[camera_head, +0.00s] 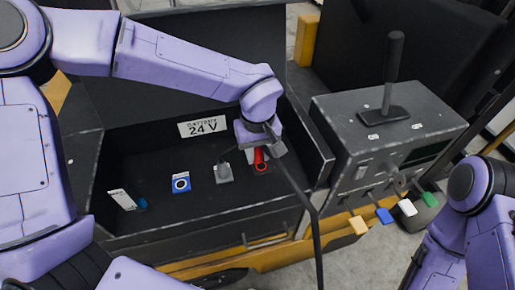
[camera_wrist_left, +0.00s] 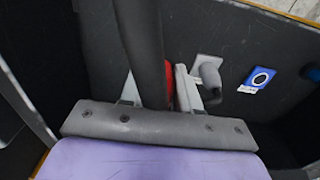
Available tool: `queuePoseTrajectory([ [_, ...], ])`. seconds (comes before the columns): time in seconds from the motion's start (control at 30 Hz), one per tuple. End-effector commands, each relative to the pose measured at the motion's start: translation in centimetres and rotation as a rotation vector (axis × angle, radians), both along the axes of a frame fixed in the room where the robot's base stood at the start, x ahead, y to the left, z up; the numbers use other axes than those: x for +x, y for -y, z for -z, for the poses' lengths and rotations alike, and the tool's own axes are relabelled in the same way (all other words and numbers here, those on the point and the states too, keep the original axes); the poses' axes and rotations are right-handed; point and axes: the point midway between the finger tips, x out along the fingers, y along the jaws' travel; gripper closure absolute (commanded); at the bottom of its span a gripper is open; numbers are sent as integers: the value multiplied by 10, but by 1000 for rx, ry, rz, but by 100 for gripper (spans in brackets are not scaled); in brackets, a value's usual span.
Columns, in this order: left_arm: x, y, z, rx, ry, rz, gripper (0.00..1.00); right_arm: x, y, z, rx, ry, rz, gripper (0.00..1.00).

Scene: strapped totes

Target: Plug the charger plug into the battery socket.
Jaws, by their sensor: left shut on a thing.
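My left gripper (camera_head: 260,153) is shut on the red charger plug (camera_head: 259,156), pointing down over the battery compartment. In the left wrist view the red body (camera_wrist_left: 170,85) shows between the two fingers (camera_wrist_left: 157,95), partly hidden by the thick dark cable (camera_wrist_left: 140,45). The cable (camera_head: 300,190) runs from the gripper down to the front right. The plug's lower end is at a small red socket plate (camera_head: 262,171) on the compartment floor. I cannot tell whether it is seated or just above it.
Left of the red plate are a grey fitting (camera_head: 223,173), a blue plate with a black ring (camera_head: 181,184) and a pale tag (camera_head: 122,199). A "24 V" label (camera_head: 203,127) is behind. A console (camera_head: 385,135) with coloured levers stands to the right.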

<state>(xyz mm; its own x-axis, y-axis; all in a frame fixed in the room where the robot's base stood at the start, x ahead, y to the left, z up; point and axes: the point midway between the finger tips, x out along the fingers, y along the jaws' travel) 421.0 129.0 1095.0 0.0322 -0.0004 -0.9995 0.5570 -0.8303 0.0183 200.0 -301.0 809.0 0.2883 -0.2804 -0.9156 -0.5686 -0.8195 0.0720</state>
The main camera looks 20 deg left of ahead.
Motion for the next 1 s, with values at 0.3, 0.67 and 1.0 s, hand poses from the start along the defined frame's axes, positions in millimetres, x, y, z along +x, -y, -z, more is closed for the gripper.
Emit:
queuePoseTrajectory([
  [0.3, 11, -1, 37, 1, -11, -4, 100, 3, 0, 38, 0, 5, 0, 40],
  [0.67, 12, 1, 49, -1, -8, -1, 100, 3, 0, 55, -1, 3, 0, 40],
  [1.0, 12, 0, 49, 0, -9, -3, 100, 3, 0, 54, 0, 5, 0, 40],
])
